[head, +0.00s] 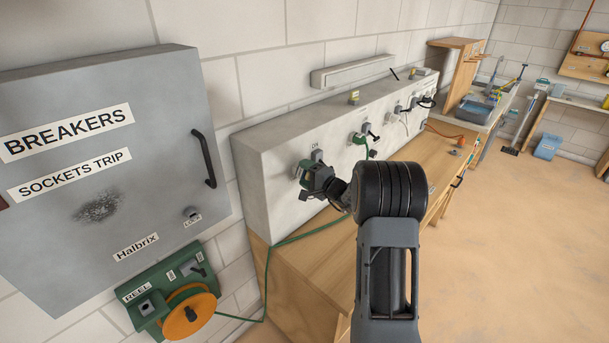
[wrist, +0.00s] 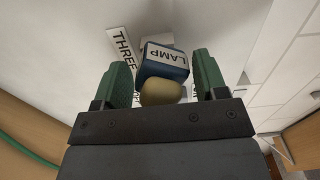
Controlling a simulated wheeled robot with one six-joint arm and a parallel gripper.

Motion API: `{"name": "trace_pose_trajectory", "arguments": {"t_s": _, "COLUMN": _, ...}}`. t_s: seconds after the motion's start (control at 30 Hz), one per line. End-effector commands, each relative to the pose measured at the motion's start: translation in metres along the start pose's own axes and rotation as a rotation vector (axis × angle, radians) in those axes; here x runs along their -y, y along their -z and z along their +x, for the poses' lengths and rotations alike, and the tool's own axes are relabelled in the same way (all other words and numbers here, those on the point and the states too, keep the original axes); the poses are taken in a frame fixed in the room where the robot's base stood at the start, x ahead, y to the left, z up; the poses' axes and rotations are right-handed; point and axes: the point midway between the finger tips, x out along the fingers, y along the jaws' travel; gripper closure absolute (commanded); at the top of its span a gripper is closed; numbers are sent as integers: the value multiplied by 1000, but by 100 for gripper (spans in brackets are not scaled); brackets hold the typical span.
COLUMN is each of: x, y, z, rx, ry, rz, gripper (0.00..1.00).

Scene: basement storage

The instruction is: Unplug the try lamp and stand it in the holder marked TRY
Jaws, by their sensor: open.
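The try lamp (wrist: 165,60) shows in the wrist view as a dark blue block lettered LAMP with a dull yellow, rounded bulb end. It sits at the pale panel face beside a label reading THREE (wrist: 122,48). My gripper (wrist: 163,78) is open, with one green finger on each side of the lamp; I cannot tell whether they touch it. In the head view my gripper (head: 304,174) is at the near end of the long pale socket box (head: 265,190), and the lamp is hidden there. I cannot make out a holder marked TRY.
A grey BREAKERS cabinet (head: 110,180) and a green reel (head: 165,296) with an orange drum are at left. A green cable (head: 265,280) runs over the wooden bench (head: 310,268). Further plugs (head: 358,138) line the box.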

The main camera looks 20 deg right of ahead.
Motion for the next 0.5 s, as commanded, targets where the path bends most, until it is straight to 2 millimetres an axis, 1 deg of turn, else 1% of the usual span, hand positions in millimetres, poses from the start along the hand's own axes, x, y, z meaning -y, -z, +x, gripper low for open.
{"name": "trace_pose_trajectory", "arguments": {"t_s": 0.07, "x": 0, "y": 0, "z": 0, "rx": 0, "ry": 0, "rz": 0, "gripper": 34}}
{"name": "trace_pose_trajectory", "arguments": {"t_s": 0.1, "x": 0, "y": 0, "z": 0, "rx": 1, "ry": 0, "rz": 0, "gripper": 36}}
{"name": "trace_pose_trajectory", "arguments": {"t_s": 0.5, "x": 0, "y": 0, "z": 0, "rx": 1, "ry": 0, "rz": -1, "gripper": 74}}
